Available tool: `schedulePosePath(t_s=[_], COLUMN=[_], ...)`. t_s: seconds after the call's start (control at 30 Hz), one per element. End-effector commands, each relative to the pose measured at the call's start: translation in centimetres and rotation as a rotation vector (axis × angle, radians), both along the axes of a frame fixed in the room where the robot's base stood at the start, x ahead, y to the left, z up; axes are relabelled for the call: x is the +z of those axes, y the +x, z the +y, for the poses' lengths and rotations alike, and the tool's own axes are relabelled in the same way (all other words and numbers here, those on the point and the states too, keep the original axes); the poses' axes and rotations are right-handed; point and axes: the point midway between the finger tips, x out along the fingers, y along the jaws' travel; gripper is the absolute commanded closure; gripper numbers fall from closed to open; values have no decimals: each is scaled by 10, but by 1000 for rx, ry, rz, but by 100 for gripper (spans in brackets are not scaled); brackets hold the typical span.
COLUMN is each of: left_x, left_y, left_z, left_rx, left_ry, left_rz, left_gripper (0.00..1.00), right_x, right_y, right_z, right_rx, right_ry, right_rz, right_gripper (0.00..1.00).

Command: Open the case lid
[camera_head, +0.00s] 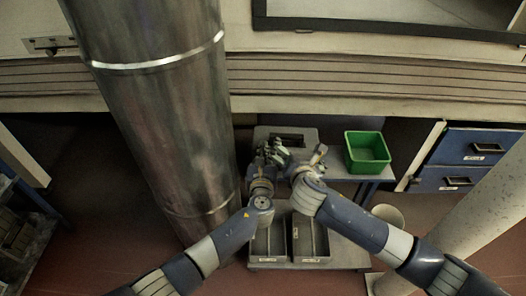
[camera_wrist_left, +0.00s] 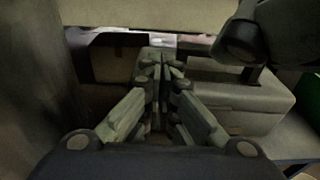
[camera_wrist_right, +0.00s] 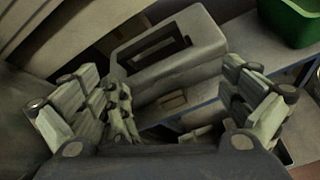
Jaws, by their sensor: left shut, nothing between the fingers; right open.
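The grey case (camera_head: 308,136) lies at the back of the workbench, with a dark handle recess on its top. Its lid looks closed in the right wrist view (camera_wrist_right: 195,60), where a small latch (camera_wrist_right: 172,99) shows on its front. My left gripper (camera_head: 267,156) is shut and empty at the case's front left; in the left wrist view its fingertips (camera_wrist_left: 157,64) meet, with the case (camera_wrist_left: 245,106) to the right. My right gripper (camera_head: 298,157) is open in front of the case, its fingers apart in the right wrist view (camera_wrist_right: 162,88). I cannot tell whether either gripper touches the case.
A green bin (camera_head: 367,168) stands on the bench to the right. Two grey trays (camera_head: 268,259) lie in front, below my arms. A large metal pipe (camera_head: 165,110) rises close on the left. Blue drawers (camera_head: 470,147) stand at the far right. My grippers are close together.

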Motion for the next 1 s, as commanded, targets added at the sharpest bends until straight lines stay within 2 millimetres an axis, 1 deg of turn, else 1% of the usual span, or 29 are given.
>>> schedulePosePath(t_s=[0.03, 0.17, 0.2, 0.27, 0.3, 0.37, 0.4, 0.47, 0.57, 0.6, 0.67, 0.7, 0.77, 0.8, 0.87, 0.9, 1.0], left_x=[0, 0, 0, 0, 0, 0, 0, 0, 0, 0, 0, 0, 0, 0, 0, 0, 0], left_y=[0, 0, 0, 0, 0, 0, 0, 0, 0, 0, 0, 0, 0, 0, 0, 0, 0], left_z=[0, 0, 0, 0, 0, 0, 0, 0, 0, 0, 0, 0, 0, 0, 0, 0, 0], left_rx=[0, 0, 0, 0, 0, 0, 0, 0, 0, 0, 0, 0, 0, 0, 0, 0, 0], left_ry=[0, 0, 0, 0, 0, 0, 0, 0, 0, 0, 0, 0, 0, 0, 0, 0, 0], left_rz=[0, 0, 0, 0, 0, 0, 0, 0, 0, 0, 0, 0, 0, 0, 0, 0, 0], left_gripper=[100, 100, 100, 100, 100, 100, 100, 100, 100, 100, 100, 100, 100, 100, 100, 100, 100], right_x=[-19, -57, -68, -86, -98, -116, -127, -145, -173, -184, -200, -210, -225, -234, -245, -252, -265], right_y=[-8, -27, -35, -48, -58, -75, -86, -105, -141, -155, -179, -195, -221, -238, -262, -278, -312], right_z=[-6, -19, -23, -28, -32, -37, -41, -47, -57, -62, -69, -74, -82, -87, -95, -100, -111], right_rx=[-47, -190, -240, -323, -384, -482, -550, -660, -860, -944, -1074, -1164, -1304, -1395, -1526, -1608, -1787], right_ry=[95, 344, 418, 529, 603, 712, 782, 884, 1044, 1102, 1188, 1241, 1315, 1358, 1418, 1450, 1511], right_rz=[37, 116, 142, 185, 215, 260, 290, 332, 398, 419, 446, 461, 477, 483, 484, 480, 462], right_gripper=[0, 0, 0, 0, 0, 0, 0, 0, 0, 0, 0, 0, 0, 0, 0, 0, 0])
